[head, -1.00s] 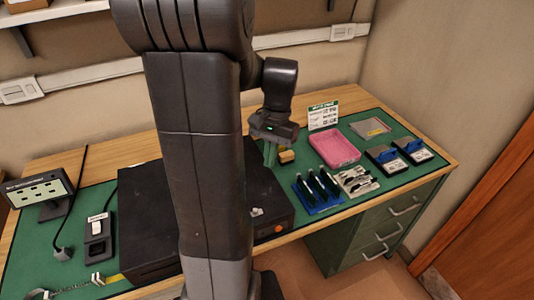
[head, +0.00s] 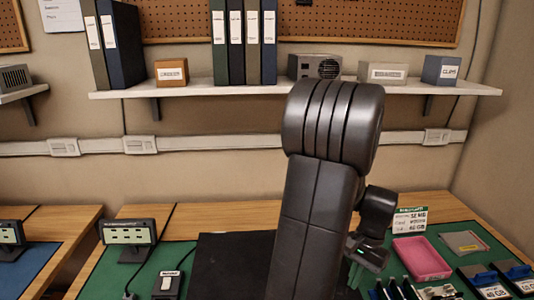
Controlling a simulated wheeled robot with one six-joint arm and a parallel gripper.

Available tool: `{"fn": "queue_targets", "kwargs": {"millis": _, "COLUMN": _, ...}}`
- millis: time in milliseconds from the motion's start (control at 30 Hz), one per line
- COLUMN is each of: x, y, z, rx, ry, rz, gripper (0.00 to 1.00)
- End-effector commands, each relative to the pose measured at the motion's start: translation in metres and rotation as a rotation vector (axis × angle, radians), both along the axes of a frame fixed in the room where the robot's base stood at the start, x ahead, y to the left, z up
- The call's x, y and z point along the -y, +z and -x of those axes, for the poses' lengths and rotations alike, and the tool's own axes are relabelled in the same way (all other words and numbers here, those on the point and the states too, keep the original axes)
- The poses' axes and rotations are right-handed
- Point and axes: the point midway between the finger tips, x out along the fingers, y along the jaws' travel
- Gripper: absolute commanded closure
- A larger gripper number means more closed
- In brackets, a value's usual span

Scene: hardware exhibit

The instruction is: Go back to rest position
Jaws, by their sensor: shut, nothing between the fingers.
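My gripper (head: 356,275) hangs at the end of my dark arm, over the green-matted workbench in the right half of the head view. Its fingers point down and are shut with nothing held. It is left of the pink tray (head: 421,259) and to the right of the black box (head: 232,262). My arm's thick upper link stands in front of part of the bench and hides some of it.
A shelf (head: 200,92) with binders, small boxes and a grey unit runs along the back wall. Labelled blue-and-black items (head: 484,281) lie at the bench's right. A small display (head: 128,235) stands at left. A second bench (head: 50,222) is further left.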

Motion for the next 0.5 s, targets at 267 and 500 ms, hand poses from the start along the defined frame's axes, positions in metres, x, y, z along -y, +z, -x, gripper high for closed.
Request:
{"fn": "queue_targets", "kwargs": {"millis": 267, "x": 0.005, "y": 0.029, "z": -0.005, "rx": -0.001, "ry": -0.001, "rz": -0.001, "gripper": 1.00}}
{"fn": "queue_targets", "kwargs": {"millis": 500, "x": 0.006, "y": 0.033, "z": -0.005, "rx": -0.002, "ry": -0.001, "rz": -0.001, "gripper": 1.00}}
